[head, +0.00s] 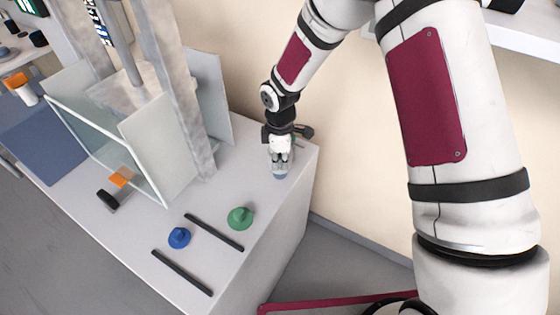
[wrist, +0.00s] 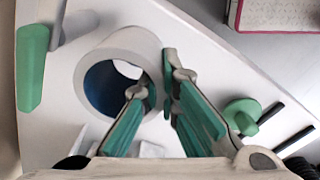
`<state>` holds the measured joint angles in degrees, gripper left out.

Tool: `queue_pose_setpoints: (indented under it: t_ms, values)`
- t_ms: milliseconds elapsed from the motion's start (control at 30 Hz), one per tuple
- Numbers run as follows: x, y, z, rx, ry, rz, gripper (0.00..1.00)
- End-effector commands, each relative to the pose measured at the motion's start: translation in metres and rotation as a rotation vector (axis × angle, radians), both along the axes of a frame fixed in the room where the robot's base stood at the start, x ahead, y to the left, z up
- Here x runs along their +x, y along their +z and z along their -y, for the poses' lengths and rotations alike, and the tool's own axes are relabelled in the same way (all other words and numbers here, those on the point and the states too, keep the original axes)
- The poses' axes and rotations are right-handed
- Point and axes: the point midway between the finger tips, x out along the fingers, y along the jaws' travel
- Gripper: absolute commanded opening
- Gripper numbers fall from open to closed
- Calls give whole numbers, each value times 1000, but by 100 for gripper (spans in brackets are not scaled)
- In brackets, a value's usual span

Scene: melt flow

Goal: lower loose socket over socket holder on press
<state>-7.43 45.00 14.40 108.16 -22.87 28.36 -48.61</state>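In the wrist view, a thick pale ring-shaped piece with a dark blue bore (wrist: 91,60), apparently the loose socket, is between my fingers. My gripper (wrist: 157,88) has one finger inside the bore and the other along the outer wall, so it appears closed on that wall. In the head view my gripper (head: 280,156) points down at the table's far right corner, with a blue-grey piece (head: 280,173) at its tips. The press (head: 180,90) stands to the left with metal columns and clear panels. I cannot make out the socket holder.
On the white table (head: 140,235), a green knobbed piece (head: 240,218) and a blue one (head: 179,237) stand near two dark bars (head: 214,232). An orange-topped piece (head: 120,177) is by the press's panels. The table's right edge is close to my gripper.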

Motion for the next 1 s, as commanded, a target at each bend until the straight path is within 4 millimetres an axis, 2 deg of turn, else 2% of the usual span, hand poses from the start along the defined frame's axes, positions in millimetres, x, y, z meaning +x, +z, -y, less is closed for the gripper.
queue_pose_setpoints:
  t_ms: [1000]
  values:
    - [0,-25,0,-1,1,0,0]
